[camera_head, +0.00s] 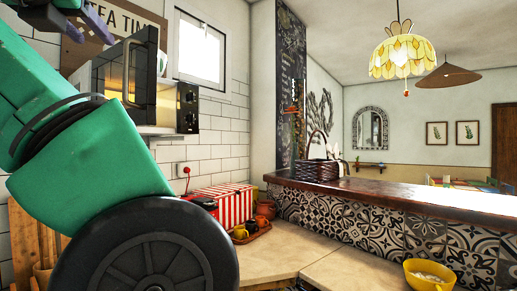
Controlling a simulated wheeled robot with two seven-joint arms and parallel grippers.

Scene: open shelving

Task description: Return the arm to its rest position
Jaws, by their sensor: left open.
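My left arm fills the left side of the head view, its green links and a large dark round joint close to the camera. My left gripper (84,27) shows at the top left as purple, partly cut-off fingers, raised in front of the "TEA TIME" sign (128,22). The fingers are apart and I see nothing between them. My right gripper is not in view.
A microwave (142,70) on a wall shelf stands just right of my arm. Below are a red-striped box (226,203) and cups on a tray. A yellow bowl (428,276) sits on the counter (270,255). A wicker basket (314,169) stands on the raised bar (400,195).

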